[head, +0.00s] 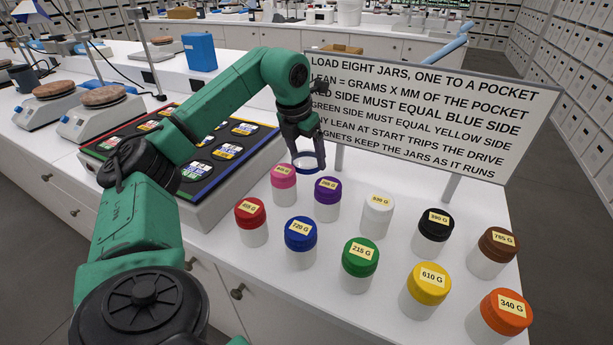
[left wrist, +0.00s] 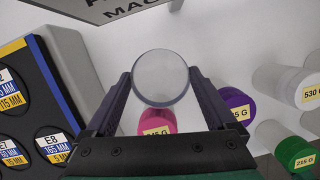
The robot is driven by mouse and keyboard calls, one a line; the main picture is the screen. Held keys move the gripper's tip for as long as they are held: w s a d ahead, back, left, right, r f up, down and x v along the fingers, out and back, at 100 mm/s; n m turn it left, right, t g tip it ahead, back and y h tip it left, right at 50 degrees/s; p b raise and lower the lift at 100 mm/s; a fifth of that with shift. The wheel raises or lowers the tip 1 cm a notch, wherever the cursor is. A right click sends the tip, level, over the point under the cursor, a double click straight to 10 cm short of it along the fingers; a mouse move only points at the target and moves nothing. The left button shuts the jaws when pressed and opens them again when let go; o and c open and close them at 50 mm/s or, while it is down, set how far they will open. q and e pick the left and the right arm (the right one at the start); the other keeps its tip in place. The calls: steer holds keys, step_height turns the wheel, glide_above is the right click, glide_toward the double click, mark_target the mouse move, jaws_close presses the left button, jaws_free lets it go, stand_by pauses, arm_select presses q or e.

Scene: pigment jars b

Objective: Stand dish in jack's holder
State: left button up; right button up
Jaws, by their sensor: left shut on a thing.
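My left gripper (head: 308,145) reaches in over the white bench and is shut on a small round dish (head: 308,163), which shows a blue rim in the head view. In the left wrist view the dish (left wrist: 160,78) is a pale, see-through disc between the two fingers of the left gripper (left wrist: 160,88). It is held above the bench, near the pink-lidded jar (head: 284,181) and the purple-lidded jar (head: 327,197). I cannot make out a jack or its holder in either view. My right gripper is not in view.
Several labelled jars with coloured lids, such as the green one (head: 360,258), fill the bench front. A pocketed tray (head: 218,187) lies left of the gripper. A large sign (head: 425,105) stands behind. Hotplates (head: 93,118) and a blue box (head: 199,52) stand further back.

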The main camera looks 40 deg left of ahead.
mark_target(306, 185)
arm_select(q)
step_height(306, 185, down, 2)
steer(key=shift+f, duration=0.1)
steer(key=f, duration=0.3)
steer(key=shift+s, duration=0.2)
steer(key=shift+w+f, duration=0.15)
steer(key=shift+f, duration=0.25)
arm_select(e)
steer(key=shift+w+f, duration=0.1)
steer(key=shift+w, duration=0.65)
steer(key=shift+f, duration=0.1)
arm_select(q)
steer(key=o, duration=1.1)
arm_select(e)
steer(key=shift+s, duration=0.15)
